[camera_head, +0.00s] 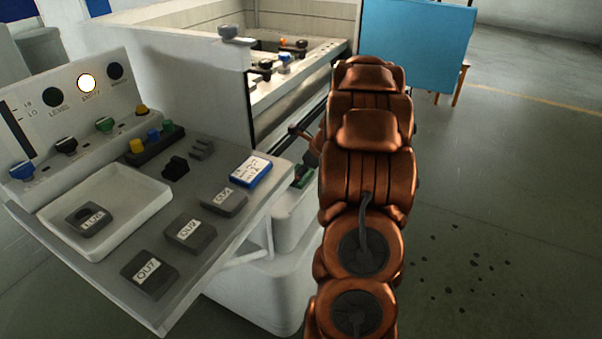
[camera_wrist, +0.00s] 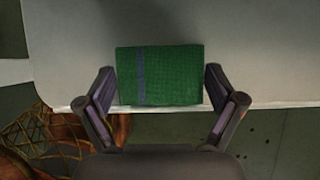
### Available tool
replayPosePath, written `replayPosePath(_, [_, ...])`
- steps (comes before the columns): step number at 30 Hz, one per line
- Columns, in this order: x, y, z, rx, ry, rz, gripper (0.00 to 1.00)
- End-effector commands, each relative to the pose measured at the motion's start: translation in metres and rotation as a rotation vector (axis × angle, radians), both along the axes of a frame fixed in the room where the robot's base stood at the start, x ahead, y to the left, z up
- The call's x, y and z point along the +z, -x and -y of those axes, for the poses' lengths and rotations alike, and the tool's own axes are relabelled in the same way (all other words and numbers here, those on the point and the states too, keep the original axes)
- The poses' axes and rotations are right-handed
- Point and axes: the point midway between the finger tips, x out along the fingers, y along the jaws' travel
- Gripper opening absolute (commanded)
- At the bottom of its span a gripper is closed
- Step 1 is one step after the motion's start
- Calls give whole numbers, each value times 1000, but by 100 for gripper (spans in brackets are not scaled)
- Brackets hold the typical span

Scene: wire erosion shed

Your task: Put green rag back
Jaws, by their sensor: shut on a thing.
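The green rag (camera_wrist: 172,75), a folded-looking rectangle with a purple-blue stripe near its left side, is between the two fingers of my gripper (camera_wrist: 160,78) in the wrist view. The fingers are shut on its left and right sides. Behind it is a pale flat surface (camera_wrist: 70,50) whose edge runs just below the rag. I cannot tell whether the rag touches this surface. In the head view my copper arm hides most of the gripper. A small green patch shows left of the arm, but I cannot tell whether it is the rag.
A sloped control console (camera_head: 210,265) at left carries a white tray (camera_head: 135,185), several labelled grey blocks and a blue-and-white box (camera_head: 250,171). Behind it is an open machine basin (camera_head: 300,75). A blue panel (camera_head: 418,45) stands at the back. The floor at right is open, with dark spots.

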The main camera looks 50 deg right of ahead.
Motion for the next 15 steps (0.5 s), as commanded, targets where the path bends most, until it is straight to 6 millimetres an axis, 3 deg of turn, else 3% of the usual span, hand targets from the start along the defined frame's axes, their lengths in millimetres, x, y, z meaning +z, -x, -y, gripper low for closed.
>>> replayPosePath(11, [-3, 0, 0, -1, 1, 1, 60])
replayPosePath(12, [-3, 0, 1, -1, 2, 2, 97])
replayPosePath(15, [-3, 0, 1, -1, 3, 2, 100])
